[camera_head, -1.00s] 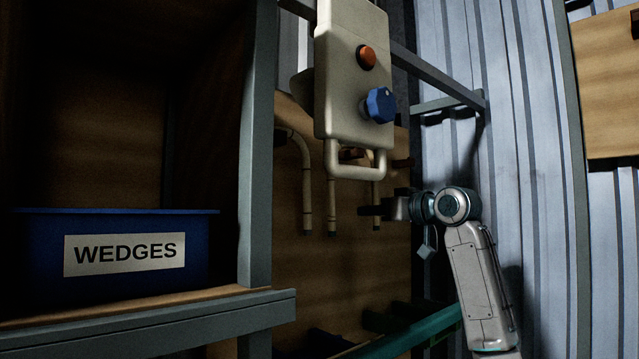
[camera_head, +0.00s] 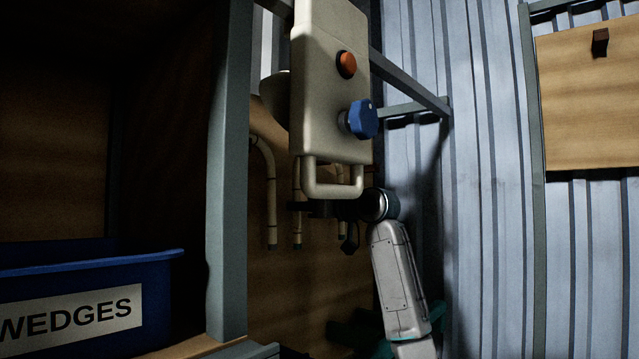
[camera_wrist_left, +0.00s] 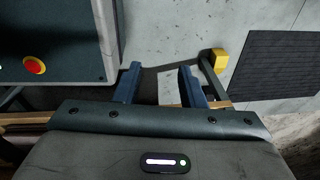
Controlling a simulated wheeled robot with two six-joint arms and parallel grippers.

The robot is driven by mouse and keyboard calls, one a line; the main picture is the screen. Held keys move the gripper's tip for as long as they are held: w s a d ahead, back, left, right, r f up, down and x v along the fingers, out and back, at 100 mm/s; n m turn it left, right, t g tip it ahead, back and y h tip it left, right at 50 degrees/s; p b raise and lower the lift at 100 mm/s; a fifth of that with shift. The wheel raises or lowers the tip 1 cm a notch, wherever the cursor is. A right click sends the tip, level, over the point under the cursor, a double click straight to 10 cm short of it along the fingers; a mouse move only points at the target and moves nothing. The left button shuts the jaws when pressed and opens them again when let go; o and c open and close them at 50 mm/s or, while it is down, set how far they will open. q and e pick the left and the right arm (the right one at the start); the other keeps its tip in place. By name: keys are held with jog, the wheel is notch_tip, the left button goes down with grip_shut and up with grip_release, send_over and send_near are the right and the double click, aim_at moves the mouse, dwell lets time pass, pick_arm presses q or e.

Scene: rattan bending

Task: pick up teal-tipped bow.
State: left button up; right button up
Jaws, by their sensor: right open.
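Pale rattan bows hang against the wooden panel behind the control box. One curved bow leg (camera_head: 270,195) shows at the left, and a second leg (camera_head: 297,225) hangs beside it. Their lower tips look dark; I cannot tell which is teal. My right gripper (camera_head: 298,207) is open, its dark fingers pointing left and level with the second leg. I cannot tell whether that leg is between the fingers or they touch. The control box handle hides the upper parts of the bows. My left gripper (camera_wrist_left: 160,80) is open and empty in the left wrist view, away from the bows.
A cream control box (camera_head: 328,85) with an orange button and blue knob hangs just above my right gripper. A grey post (camera_head: 230,180) stands to the left, beside a blue WEDGES bin (camera_head: 150,290). A wooden board (camera_head: 590,110) hangs on the corrugated wall at right.

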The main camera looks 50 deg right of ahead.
jog(key=w+p, duration=0.1)
jog(key=w, duration=0.2)
jog(key=shift+w, duration=0.1)
jog(key=shift+r, duration=0.1)
grip_shut()
pick_arm(q)
jog(key=shift+s+r, duration=0.7)
jog(key=shift+r, duration=0.35)
jog(key=shift+r, duration=0.1)
